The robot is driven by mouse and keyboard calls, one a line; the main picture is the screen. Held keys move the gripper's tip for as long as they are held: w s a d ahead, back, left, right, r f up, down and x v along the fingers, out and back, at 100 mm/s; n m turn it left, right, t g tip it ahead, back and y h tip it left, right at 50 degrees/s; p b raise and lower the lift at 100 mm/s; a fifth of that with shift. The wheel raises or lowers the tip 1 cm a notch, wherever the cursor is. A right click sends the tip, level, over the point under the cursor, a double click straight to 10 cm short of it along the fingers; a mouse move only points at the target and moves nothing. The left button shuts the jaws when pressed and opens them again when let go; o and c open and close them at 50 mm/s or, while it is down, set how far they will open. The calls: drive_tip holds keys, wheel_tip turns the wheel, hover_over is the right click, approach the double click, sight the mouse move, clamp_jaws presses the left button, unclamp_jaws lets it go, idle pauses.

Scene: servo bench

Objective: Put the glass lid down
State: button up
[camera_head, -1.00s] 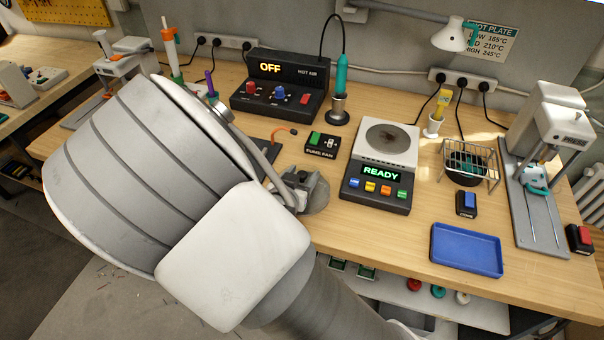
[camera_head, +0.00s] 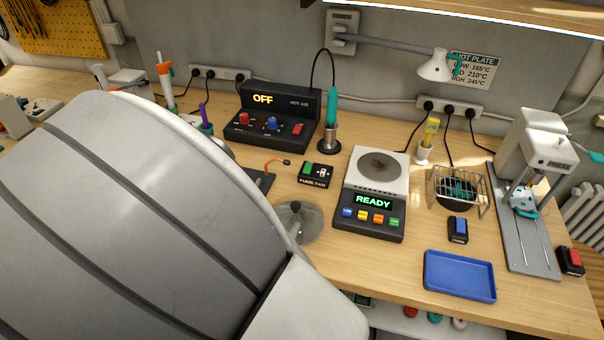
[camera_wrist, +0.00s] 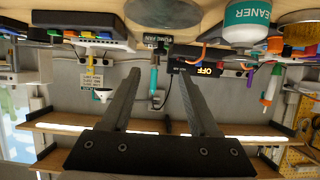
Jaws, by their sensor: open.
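The glass lid (camera_head: 302,224) is a round, see-through grey disc with a dark knob. It lies on the wooden bench, left of the hot plate, partly covered by my arm in the head view. A grey disc at the top of the wrist view looks like the lid (camera_wrist: 147,17). My gripper (camera_wrist: 160,82) is open, with nothing between its two fingers, and apart from the lid. In the head view my arm hides the gripper. The hot plate (camera_head: 380,165) shows READY and its dark round top is bare.
Behind the lid are the fume fan switch (camera_head: 316,174) and the hot air station (camera_head: 272,118), which reads OFF. To the right are a wire basket (camera_head: 458,188), a blue tray (camera_head: 459,276) and a press (camera_head: 530,190).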

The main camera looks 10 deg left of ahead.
drive_tip(key=w+d+r+g+y, duration=0.2)
drive_tip(key=d+r+g+y, duration=0.1)
drive_tip(key=r, duration=0.4)
drive_tip(key=w+d+r+g+y, duration=0.1)
drive_tip(key=d+r+g+y, duration=0.25)
drive_tip(key=r, duration=0.25)
drive_tip(key=s+d+r+h, duration=0.1)
drive_tip(key=s+d+r, duration=0.1)
drive_tip(key=s+d, duration=0.2)
drive_tip(key=s+d+r+g+h, duration=0.1)
drive_tip(key=s+d, duration=0.3)
drive_tip(key=d, duration=0.6)
drive_tip(key=s+d+r+h, duration=0.2)
drive_tip(key=s+d+h, duration=0.1)
drive_tip(key=d, duration=0.4)
drive_tip(key=shift+s+d+r+n, duration=0.2)
drive_tip(key=shift+s+r+n, duration=0.2)
drive_tip(key=shift+s, duration=0.2)
